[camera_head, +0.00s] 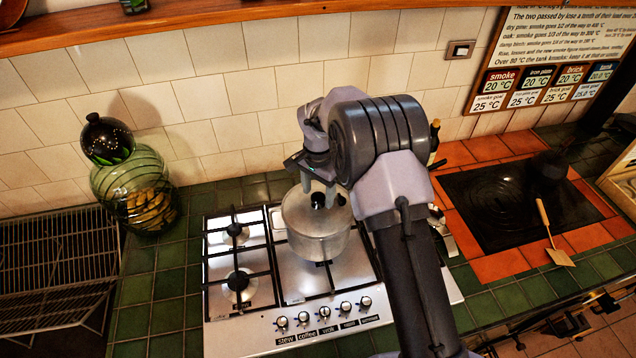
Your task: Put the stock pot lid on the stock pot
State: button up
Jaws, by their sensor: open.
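The stock pot (318,243) is a silver metal pot standing upright on the middle of the gas hob. The stock pot lid (298,210) is a pale metal disc with a black knob, and it lies over the pot's mouth. It looks level; whether its rim is fully seated all round cannot be told, as my arm hides the far right side. My gripper (318,190) points down just above the lid, open, with its fingers on either side of the knob. Whether the fingers touch the knob is unclear.
The steel hob (246,318) has free burners at left and knobs along its front. A black plate (495,205) lies at right, with a wooden-handled tool (545,220).

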notch_tip(320, 180, up, 17)
jog(key=p, duration=0.1)
jog(key=shift+p, duration=0.4)
dwell(0.6)
jog(key=s+d+n+t+y+b, duration=0.1)
jog(key=s+d+n+t+b, duration=0.35)
jog(key=s+b, duration=1)
jog(key=s+d+f+b, duration=0.1)
jog(key=s+f+b, duration=0.3)
jog(key=s, duration=0.5)
jog(key=s+d+f+t+y+b, duration=0.1)
jog(key=s+d+f+b, duration=0.1)
jog(key=s+f+b, duration=0.3)
jog(key=s+f, duration=0.3)
jog(key=s, duration=0.1)
jog(key=shift+s+d+m, duration=0.25)
jog(key=shift+m, duration=0.1)
